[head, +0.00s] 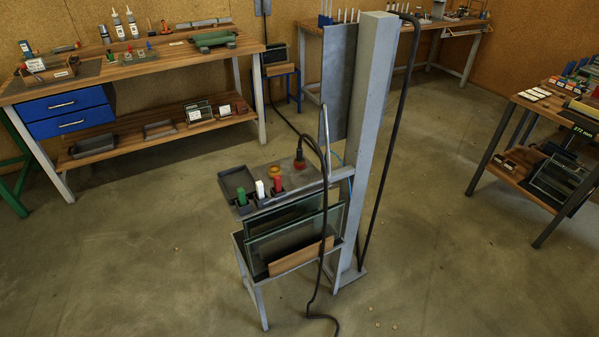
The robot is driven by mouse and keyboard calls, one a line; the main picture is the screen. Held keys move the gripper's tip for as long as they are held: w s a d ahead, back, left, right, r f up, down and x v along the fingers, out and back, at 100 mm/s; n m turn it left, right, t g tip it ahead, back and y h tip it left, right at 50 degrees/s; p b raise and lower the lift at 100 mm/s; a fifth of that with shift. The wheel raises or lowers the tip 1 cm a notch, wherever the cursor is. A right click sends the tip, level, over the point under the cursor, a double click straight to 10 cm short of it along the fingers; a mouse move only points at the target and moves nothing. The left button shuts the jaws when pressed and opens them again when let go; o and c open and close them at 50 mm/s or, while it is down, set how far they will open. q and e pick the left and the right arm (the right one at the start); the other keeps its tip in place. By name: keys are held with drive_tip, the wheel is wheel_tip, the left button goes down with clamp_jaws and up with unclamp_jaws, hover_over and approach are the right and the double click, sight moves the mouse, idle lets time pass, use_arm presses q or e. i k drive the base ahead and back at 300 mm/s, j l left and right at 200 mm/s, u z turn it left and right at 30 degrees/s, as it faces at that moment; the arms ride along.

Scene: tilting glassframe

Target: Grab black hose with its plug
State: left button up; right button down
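A black hose (325,215) arches up from a small grey shelf on the stand, hangs down past the shelf's front and runs onto the floor. Its upper end meets a dark plug (299,160), which stands upright at an orange-red round piece (299,169) on the shelf. I cannot tell whether the plug is seated in that piece or only resting on it. Another black hose (392,130) hangs from the top of the grey column along its right side. Neither of my grippers is in view, and nothing is seen holding the hose.
The grey column (366,130) rises behind the shelf (263,176). The shelf also carries a grey tray (236,184) and green, white and red pieces. Glass panes (290,232) stand in a rack below. Workbenches line the walls. The floor around the stand is mostly clear.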

sight(300, 151)
drive_tip(key=k, duration=0.55)
drive_tip(key=z, duration=3.3)
drive_tip(key=k+j, duration=0.35)
drive_tip(key=j, duration=0.15)
drive_tip(key=k+j, duration=0.35)
drive_tip(key=j, duration=0.15)
drive_tip(key=k+j, duration=0.35)
drive_tip(key=j, duration=0.15)
drive_tip(key=k+j, duration=0.35)
drive_tip(key=j, duration=0.15)
drive_tip(key=k+j, duration=0.75)
drive_tip(key=j, duration=0.25)
